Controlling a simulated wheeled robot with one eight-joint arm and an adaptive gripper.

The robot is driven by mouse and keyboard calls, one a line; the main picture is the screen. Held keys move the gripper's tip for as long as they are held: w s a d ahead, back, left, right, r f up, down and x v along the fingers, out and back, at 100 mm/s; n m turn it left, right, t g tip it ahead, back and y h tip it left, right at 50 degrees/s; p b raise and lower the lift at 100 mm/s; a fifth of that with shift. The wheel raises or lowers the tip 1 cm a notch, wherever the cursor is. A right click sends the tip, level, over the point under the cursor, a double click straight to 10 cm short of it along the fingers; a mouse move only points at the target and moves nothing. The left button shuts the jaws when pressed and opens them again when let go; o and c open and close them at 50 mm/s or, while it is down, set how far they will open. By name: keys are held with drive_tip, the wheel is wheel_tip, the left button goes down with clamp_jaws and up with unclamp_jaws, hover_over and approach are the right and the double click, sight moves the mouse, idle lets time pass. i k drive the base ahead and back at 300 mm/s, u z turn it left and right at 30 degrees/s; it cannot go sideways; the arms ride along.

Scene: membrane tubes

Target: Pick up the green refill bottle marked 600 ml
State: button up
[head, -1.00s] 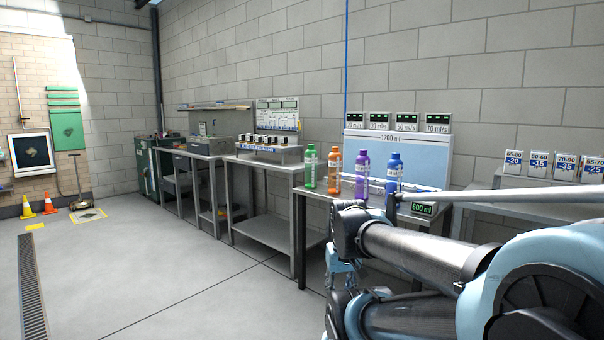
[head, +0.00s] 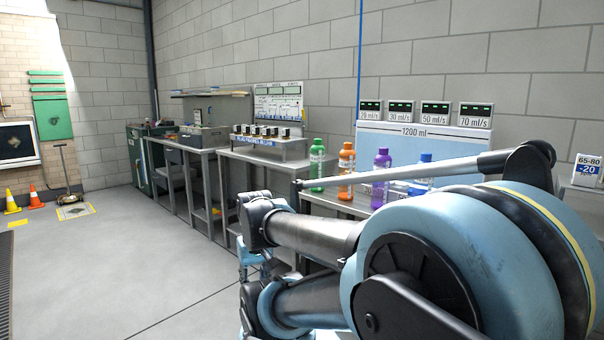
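The green bottle (head: 317,166) stands upright on the metal bench, leftmost in a row of bottles. It has a white label, too small to read here. To its right stand an orange bottle (head: 346,166), a purple bottle (head: 381,172) and a blue bottle (head: 424,174), the last ones partly hidden by my arm. My arm crosses the right and lower middle of the view. A light-blue part of its end (head: 252,257) shows low in front of the benches, well short of the bottles. Its fingers are not clear, so I cannot tell open from shut.
A wide panel marked 1200 ml (head: 480,142) stands behind the bottles, with several small displays on top. A bench with a rack of meters (head: 268,143) stands to the left.

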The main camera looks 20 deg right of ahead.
sight(317, 150)
drive_tip(key=z, duration=0.4)
drive_tip(key=i, duration=1.2)
drive_tip(key=z, duration=0.6)
